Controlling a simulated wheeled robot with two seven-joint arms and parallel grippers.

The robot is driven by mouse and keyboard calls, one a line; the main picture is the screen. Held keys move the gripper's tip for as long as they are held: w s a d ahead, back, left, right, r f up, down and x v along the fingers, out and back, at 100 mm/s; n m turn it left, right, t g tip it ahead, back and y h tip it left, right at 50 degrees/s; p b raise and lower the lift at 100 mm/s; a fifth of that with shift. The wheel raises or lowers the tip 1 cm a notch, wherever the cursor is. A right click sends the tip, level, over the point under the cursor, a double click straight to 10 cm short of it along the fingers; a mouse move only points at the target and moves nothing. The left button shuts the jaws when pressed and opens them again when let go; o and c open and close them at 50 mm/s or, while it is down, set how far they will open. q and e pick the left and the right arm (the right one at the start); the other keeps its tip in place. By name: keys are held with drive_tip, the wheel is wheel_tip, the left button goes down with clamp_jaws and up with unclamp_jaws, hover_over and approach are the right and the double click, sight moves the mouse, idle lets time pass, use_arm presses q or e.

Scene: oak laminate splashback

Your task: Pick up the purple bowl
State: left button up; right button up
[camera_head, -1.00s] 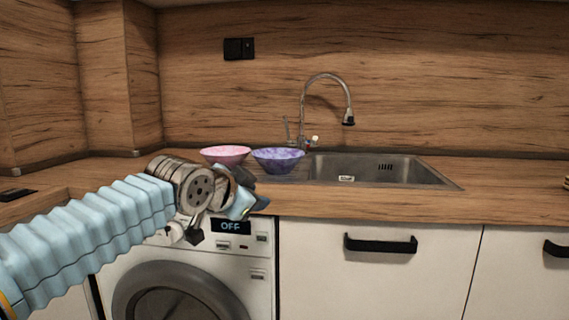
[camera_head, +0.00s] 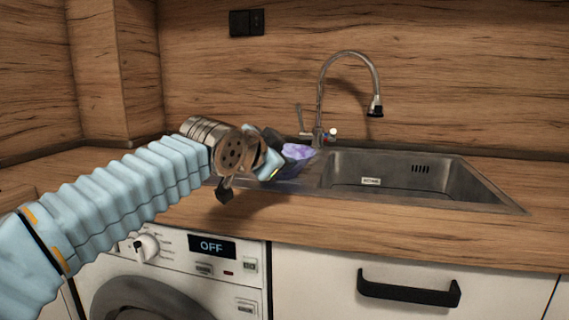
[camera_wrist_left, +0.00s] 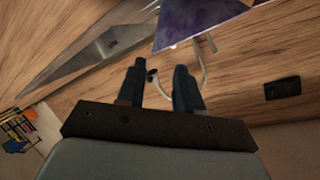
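The purple bowl (camera_head: 297,152) is on the counter just left of the sink, its left part hidden by my left gripper (camera_head: 272,162). It also shows at the top edge of the left wrist view (camera_wrist_left: 198,20), cut off by the frame. My left gripper reaches over the counter from the left, close to the bowl. In the left wrist view its two fingers (camera_wrist_left: 158,76) are apart with no object held between them, and the bowl is just beyond the tips. Whether they touch it I cannot tell. My right gripper is not in view.
The sink (camera_head: 400,178) lies right of the bowl, with a tall curved faucet (camera_head: 350,55) behind. A black wall socket (camera_head: 246,22) is above. A washing machine (camera_head: 170,275) and a white drawer front (camera_head: 400,265) are below the counter. The counter's front strip is clear.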

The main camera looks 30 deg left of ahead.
use_arm(q)
drive_tip(key=x, duration=0.7)
drive_tip(key=p+x, duration=0.1)
drive_tip(key=shift+w+d+r, duration=0.15)
drive_tip(key=shift+w+d, duration=0.05)
drive_tip(key=shift+d, duration=0.1)
drive_tip(key=shift+w+f, duration=0.2)
drive_tip(key=shift+w, duration=0.25)
clamp_jaws()
